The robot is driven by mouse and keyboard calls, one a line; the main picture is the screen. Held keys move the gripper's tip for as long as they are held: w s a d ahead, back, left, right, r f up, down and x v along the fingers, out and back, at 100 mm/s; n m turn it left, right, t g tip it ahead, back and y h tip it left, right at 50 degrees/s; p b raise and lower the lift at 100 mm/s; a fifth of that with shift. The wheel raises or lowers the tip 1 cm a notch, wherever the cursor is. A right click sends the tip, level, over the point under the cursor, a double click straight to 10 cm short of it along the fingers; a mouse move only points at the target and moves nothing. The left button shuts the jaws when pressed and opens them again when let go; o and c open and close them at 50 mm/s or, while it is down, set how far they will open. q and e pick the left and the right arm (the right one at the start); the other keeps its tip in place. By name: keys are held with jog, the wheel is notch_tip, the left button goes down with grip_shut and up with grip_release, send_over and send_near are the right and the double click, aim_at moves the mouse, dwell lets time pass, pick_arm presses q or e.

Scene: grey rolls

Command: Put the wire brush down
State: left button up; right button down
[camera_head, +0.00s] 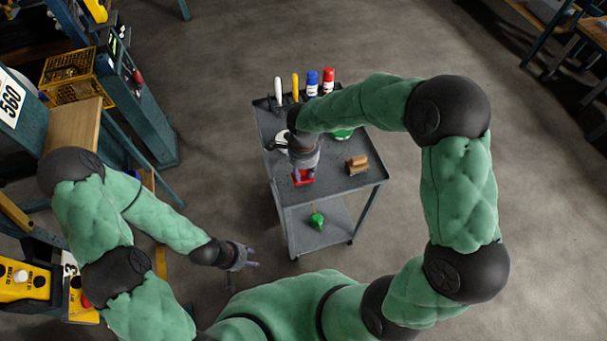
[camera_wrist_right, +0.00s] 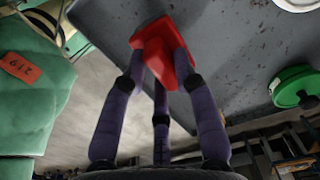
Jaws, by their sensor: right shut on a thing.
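My right gripper (camera_head: 302,173) is shut on a red thing, taken to be the wire brush (camera_head: 306,181), at the near left part of the grey cart's top (camera_head: 338,186). In the right wrist view, the fingers (camera_wrist_right: 160,62) close around the red wire brush (camera_wrist_right: 153,33), which overlaps the cart top and its edge. No bristles show. I cannot tell whether the brush touches the cart top. My left gripper (camera_head: 250,257) is empty, its fingers apart, low to the left of the cart.
A brown block-like thing (camera_head: 357,164) lies right of the gripper on the cart. A green round thing (camera_wrist_right: 293,87) lies further back. Several upright markers and bottles (camera_head: 312,84) line the far edge. A green item (camera_head: 317,220) is on the lower shelf.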

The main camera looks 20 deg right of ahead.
jog(key=shift+f, duration=0.75)
jog(key=shift+s, duration=0.1)
jog(key=c, duration=1)
grip_release()
jog(key=shift+o, duration=0.2)
jog(key=shift+f, duration=0.2)
jog(key=r+p, duration=0.1)
jog(key=r, duration=0.2)
jog(key=r+p, duration=0.1)
jog(key=r, duration=0.3)
jog(key=r+p, duration=0.2)
jog(key=r, duration=0.2)
jog(key=shift+a, duration=0.35)
jog(key=shift+f, duration=0.1)
